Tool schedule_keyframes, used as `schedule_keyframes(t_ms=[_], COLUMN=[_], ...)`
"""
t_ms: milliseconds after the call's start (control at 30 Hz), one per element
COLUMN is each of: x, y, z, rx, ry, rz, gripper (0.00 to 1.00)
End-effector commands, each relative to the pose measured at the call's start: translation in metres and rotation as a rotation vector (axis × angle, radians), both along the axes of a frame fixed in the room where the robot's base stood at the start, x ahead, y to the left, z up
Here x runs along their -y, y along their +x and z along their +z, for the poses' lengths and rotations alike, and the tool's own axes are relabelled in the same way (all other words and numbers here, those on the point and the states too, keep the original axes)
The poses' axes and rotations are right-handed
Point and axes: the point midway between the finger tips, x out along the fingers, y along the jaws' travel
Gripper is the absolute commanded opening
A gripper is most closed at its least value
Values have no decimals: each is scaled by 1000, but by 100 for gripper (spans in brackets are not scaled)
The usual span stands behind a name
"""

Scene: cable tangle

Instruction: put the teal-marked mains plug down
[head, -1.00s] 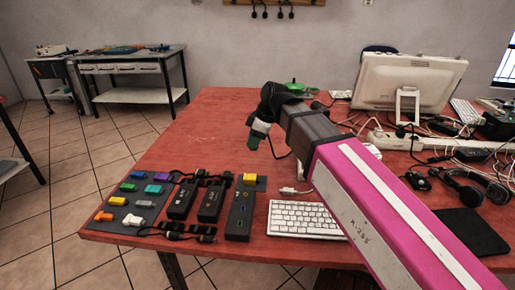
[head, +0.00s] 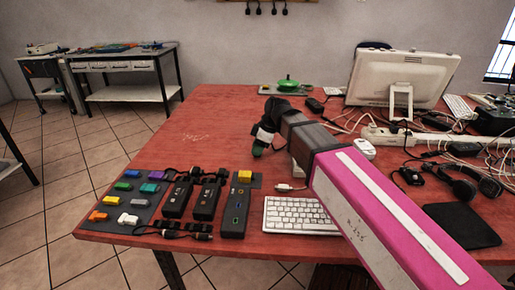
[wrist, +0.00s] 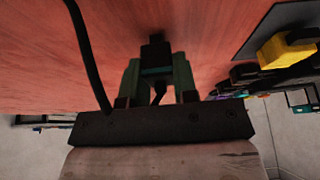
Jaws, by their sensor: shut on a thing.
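My gripper (head: 258,150) is low over the red table, left of my magenta arm link, in the head view. In the wrist view its two greenish fingers (wrist: 156,78) are shut on a black mains plug (wrist: 155,48) with a teal band. The plug sits between the fingers, with its dark end showing past the tips. A dark cable runs from it back toward the palm. In the head view the plug is mostly hidden by the gripper. I cannot tell whether the plug touches the table.
A white keyboard (head: 298,214) and a white cable connector (head: 288,188) lie in front of the gripper. Black power strips (head: 237,207) and a dark mat with coloured blocks (head: 110,224) are at left. A monitor (head: 402,78) and tangled cables fill the right. Bare table lies left of the gripper.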

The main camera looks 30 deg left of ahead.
Motion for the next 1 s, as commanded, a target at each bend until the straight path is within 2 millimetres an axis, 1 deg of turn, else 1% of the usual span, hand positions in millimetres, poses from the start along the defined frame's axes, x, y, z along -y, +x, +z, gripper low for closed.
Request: schedule_keyframes(t_ms=[267,300,333,367,633,733,867,1000], x=[0,0,0,0,0,0,5,13], y=[0,0,0,0,0,0,2,6], z=[-3,-2,-2,-2,-2,2,15,36], rx=[0,0,0,0,0,1,1,1], ry=[0,0,0,0,0,0,2,2], rz=[0,0,0,0,0,0,-1,-1], gripper=[0,40,50,52,52,52,52,52])
